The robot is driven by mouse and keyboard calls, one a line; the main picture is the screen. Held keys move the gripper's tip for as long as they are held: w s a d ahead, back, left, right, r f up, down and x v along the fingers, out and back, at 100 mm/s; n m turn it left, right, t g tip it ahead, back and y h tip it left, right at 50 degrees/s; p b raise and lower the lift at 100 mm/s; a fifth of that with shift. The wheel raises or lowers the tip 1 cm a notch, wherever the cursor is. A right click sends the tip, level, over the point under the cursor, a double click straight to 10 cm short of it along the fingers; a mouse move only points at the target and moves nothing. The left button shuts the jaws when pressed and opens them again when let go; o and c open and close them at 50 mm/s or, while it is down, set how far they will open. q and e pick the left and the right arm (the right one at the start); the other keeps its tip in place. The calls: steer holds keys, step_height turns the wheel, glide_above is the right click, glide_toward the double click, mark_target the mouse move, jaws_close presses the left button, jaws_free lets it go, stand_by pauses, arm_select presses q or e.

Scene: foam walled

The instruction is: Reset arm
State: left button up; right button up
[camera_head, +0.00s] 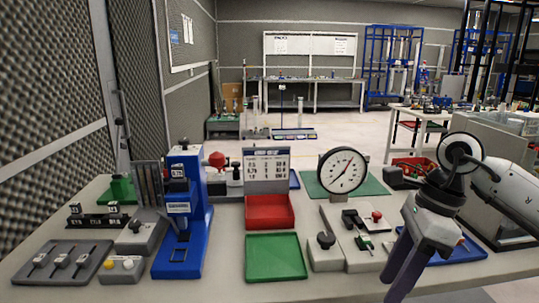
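My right arm comes in from the right side, with its gripper (402,272) pointing down at the table's front right. Its dark fingers are seen from the side and overlap each other, so the gap between them cannot be judged. No object is seen between the fingers. The gripper is in front of a blue tray (468,250), which it partly hides. My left arm and gripper are not in view.
The table (215,288) holds a blue press (190,225), a green tray (275,262), a red bin (268,212), a round dial gauge (342,171) and a grey switch fixture (324,256). Grey control boxes (62,262) stand at the left. A foam wall rises at left.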

steer(key=s+a+m+t+y, duration=0.2)
steer(key=a+m+y, duration=0.6)
steer(key=a, duration=0.4)
steer(key=s+a+m+t+y, duration=0.2)
steer(key=a+m+y, duration=0.4)
steer(key=a+y, duration=0.4)
steer(key=w+d+f+m+t+h, duration=0.2)
steer(key=d+f+m+t+h, duration=0.45)
steer(key=m, duration=0.55)
steer(key=w+d+f+m+t+h, duration=0.1)
steer(key=d+f+m+t+h, duration=0.2)
steer(key=f+m+t+h, duration=0.55)
steer(key=s+d+f+m+g+h, duration=0.2)
steer(key=s+d+f+m+g, duration=0.2)
steer(key=s+f+m, duration=0.3)
steer(key=s+d+f+m+g+h, duration=0.2)
steer(key=s+d+f+m+g, duration=0.2)
steer(key=s+f+m, duration=0.3)
steer(key=s+f+g, duration=0.1)
steer(key=s+f, duration=0.4)
steer(key=f, duration=0.3)
steer(key=shift+f+g, duration=0.15)
steer(key=shift+g, duration=0.25)
